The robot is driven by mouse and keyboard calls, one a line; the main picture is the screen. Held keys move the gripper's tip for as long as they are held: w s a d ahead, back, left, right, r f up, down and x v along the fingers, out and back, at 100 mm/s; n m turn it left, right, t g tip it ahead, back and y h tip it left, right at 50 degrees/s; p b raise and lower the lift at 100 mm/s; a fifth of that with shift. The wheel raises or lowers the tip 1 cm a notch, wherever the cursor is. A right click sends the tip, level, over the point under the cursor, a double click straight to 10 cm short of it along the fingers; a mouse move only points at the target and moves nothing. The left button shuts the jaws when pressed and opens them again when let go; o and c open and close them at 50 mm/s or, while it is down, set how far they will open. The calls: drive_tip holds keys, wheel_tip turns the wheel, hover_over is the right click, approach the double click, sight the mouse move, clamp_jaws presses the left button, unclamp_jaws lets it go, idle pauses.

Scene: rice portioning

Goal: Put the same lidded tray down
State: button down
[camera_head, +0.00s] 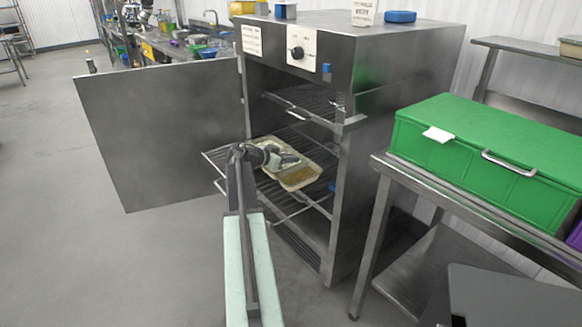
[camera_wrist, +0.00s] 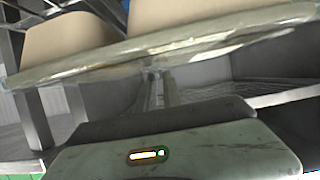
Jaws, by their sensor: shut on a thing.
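The lidded tray (camera_head: 299,177) is a shallow pale tray with a yellowish-brown top. In the head view it is at the middle wire shelf (camera_head: 216,161) of the open steel cabinet. My gripper (camera_head: 281,158) is shut on the tray's near left part; the fingertips are partly hidden. In the wrist view the tray's rim (camera_wrist: 190,45) runs across the picture above my gripper's pale body. I cannot tell whether the tray rests on the shelf or is held just above it.
The cabinet door (camera_head: 160,130) stands wide open at the left. Another wire shelf (camera_head: 305,103) is above the tray, and the cabinet's right wall (camera_head: 350,190) is close beside it. A green box (camera_head: 490,150) stands on a steel table at the right. The floor at left is clear.

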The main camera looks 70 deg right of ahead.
sight(287, 166)
wheel_tip(287, 166, down, 4)
drive_tip(key=b, duration=0.3)
drive_tip(key=shift+r, duration=0.35)
drive_tip(key=shift+f, duration=0.25)
drive_tip(key=c, duration=1.5)
unclamp_jaws()
drive_tip(key=shift+r, duration=0.1)
drive_tip(key=shift+r, duration=0.1)
drive_tip(key=shift+w+a+r, duration=0.1)
drive_tip(key=shift+a+r, duration=0.15)
drive_tip(key=shift+a, duration=0.05)
drive_tip(key=p+v, duration=0.4)
drive_tip(key=v, duration=0.7)
drive_tip(key=shift+w+a+f+p, duration=0.15)
drive_tip(key=shift+a+p, duration=0.05)
drive_tip(key=shift+p, duration=0.15)
